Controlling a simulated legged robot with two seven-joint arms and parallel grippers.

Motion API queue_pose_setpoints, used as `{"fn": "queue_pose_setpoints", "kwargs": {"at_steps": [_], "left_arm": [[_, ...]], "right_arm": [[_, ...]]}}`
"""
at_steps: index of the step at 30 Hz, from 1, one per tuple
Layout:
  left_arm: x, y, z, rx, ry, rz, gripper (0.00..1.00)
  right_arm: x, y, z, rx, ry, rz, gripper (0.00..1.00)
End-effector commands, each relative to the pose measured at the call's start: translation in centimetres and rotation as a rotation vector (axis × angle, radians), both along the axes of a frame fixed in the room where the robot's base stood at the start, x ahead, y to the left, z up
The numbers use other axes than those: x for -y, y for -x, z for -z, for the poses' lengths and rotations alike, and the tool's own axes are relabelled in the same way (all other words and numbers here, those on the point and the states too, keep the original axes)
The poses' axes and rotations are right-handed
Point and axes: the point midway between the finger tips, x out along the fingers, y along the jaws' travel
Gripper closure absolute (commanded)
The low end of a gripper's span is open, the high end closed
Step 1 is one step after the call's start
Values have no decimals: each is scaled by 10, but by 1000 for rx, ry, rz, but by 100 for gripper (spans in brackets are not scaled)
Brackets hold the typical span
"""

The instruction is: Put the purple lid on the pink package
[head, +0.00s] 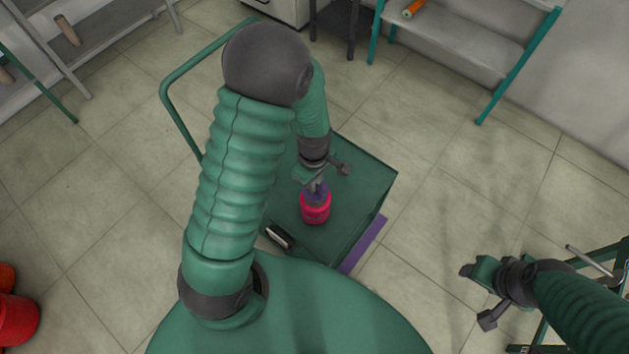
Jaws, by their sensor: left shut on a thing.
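The pink package (315,212) stands upright on the green cart top (350,190). My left gripper (317,186) is directly above it, pointing down, and is shut on the purple lid (318,197). The lid is small and partly hidden by the fingers. It is at the top of the package; I cannot tell whether it is seated or just above. My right gripper (478,296) is at the lower right, away from the cart, with its fingers apart and nothing between them.
A small black and white object (279,236) lies at the cart's near edge. The cart has a green handle rail (166,92). A purple strip (363,245) shows below the cart's right side. Shelves stand at the back, red containers (15,320) at lower left. Tiled floor right of the cart is clear.

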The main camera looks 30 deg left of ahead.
Motion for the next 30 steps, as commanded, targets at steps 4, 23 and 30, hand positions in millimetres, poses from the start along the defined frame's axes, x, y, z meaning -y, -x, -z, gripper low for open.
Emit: {"fn": "queue_pose_setpoints", "kwargs": {"at_steps": [4,23,30], "left_arm": [[0,0,7,0,0,1,100],[0,-1,21,1,-1,1,100],[0,-1,21,1,-1,1,83]], "right_arm": [[0,0,5,0,0,0,47],[0,0,13,0,0,0,47],[0,0,13,0,0,0,47]]}}
